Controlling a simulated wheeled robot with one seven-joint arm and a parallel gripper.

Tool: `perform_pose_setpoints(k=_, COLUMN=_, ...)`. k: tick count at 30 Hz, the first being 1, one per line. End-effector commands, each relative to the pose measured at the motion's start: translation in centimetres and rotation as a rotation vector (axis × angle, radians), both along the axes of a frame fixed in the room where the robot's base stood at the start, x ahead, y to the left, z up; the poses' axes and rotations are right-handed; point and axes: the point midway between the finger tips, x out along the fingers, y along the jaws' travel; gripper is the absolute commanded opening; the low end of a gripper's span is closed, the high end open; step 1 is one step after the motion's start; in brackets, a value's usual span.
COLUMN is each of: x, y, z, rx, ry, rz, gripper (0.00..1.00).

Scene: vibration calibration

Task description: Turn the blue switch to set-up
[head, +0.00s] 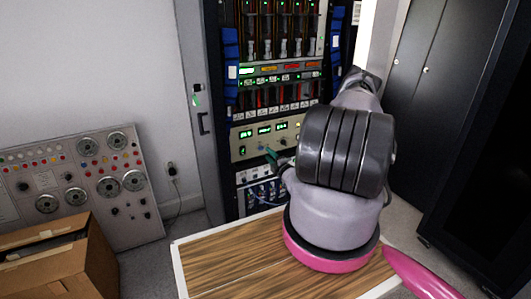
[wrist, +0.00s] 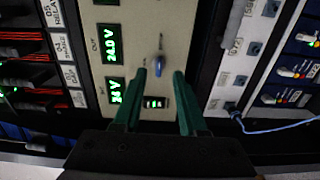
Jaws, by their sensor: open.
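The blue switch (wrist: 156,67) sits on a cream panel (wrist: 135,15) in the wrist view, near the green digital displays. Its labels are not legible. My gripper (wrist: 160,75) is open, with its green fingers either side of the line to the switch. The switch appears between or just beyond the fingertips, nearer the left one. I cannot tell whether either finger touches it. In the head view my gripper (head: 271,157) is at the lower part of the cream panel (head: 246,152), and the switch cannot be made out clearly there.
A wooden-topped table (head: 225,262) stands in front. A cardboard box (head: 65,265) and a grey control console (head: 125,205) are at left.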

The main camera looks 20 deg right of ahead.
Motion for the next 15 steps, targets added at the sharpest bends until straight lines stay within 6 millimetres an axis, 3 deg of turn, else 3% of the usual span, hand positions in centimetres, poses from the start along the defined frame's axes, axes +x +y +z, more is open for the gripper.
perform_pose_setpoints(k=6, x=-4.1, y=-0.2, z=-0.1, rx=0.003, ry=0.002, rz=-0.001, gripper=0.41)
perform_pose_setpoints(k=15, x=-5.9, y=-0.1, z=0.0, rx=0.002, ry=0.000, rz=0.000, gripper=0.41)
